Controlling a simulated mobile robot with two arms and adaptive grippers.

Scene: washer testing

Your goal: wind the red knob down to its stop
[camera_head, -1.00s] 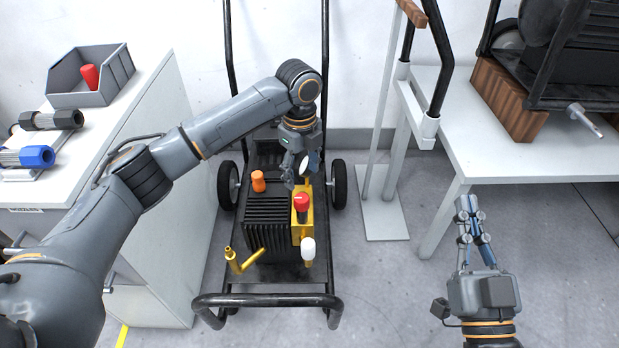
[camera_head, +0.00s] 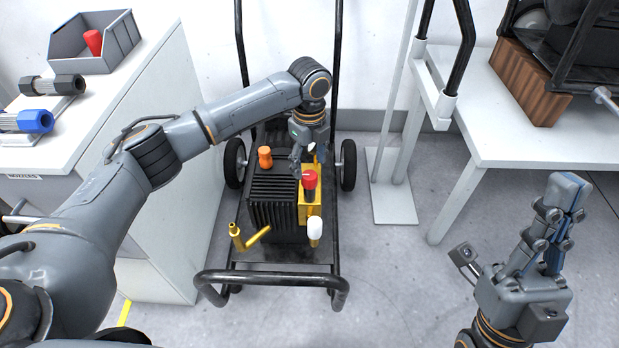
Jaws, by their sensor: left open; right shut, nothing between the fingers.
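The red knob (camera_head: 309,180) stands upright on the yellow metal block (camera_head: 309,205) of the black pump unit on the cart. My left gripper (camera_head: 301,170) is just behind and above the red knob, pointing down, with its fingers open. It holds nothing, and I cannot tell whether a finger touches the knob. My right gripper (camera_head: 568,190) is shut and empty, pointing up at the lower right, well away from the cart.
An orange cap (camera_head: 265,157) and a white knob (camera_head: 314,230) flank the red one. The cart's black handle (camera_head: 270,280) is in front. A grey bin (camera_head: 100,60) with a red part sits on the left cabinet. A white table (camera_head: 555,135) stands right.

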